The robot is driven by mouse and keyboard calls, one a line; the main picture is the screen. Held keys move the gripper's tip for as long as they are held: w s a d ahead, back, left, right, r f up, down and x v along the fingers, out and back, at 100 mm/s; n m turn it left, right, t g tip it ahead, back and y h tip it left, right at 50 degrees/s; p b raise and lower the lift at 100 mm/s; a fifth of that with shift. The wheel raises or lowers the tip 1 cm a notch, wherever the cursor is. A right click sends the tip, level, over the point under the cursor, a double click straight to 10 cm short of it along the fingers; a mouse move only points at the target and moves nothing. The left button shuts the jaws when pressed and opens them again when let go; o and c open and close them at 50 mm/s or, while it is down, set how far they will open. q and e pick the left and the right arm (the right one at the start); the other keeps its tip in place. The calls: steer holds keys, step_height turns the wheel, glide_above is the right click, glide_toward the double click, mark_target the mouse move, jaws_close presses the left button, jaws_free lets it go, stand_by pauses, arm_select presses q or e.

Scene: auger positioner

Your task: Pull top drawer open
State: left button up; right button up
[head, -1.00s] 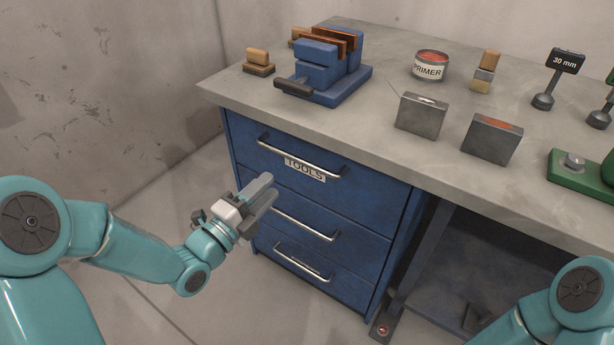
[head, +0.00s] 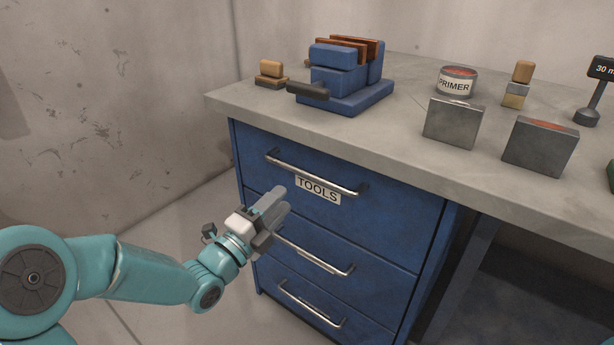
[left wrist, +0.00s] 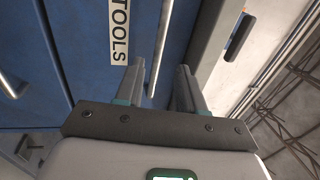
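The top drawer (head: 400,210) of the blue cabinet is shut, its front level with the drawers below. Its bar handle (head: 315,174) runs across the front above a white TOOLS label (head: 318,190). My left gripper (head: 277,203) is in front of the cabinet, below and left of that handle in the head view. In the left wrist view, my left gripper (left wrist: 160,82) is open, with two fingers apart and nothing held. The top handle (left wrist: 160,45) lines up with the gap between them, seemingly ahead of the tips. My right gripper is not in view.
The middle handle (head: 315,252) and bottom handle (head: 312,305) sit below. The floor left of the cabinet is clear.

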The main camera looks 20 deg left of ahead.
mark_target(307, 172)
arm_select(q)
steer(key=x, duration=1)
jaws_close()
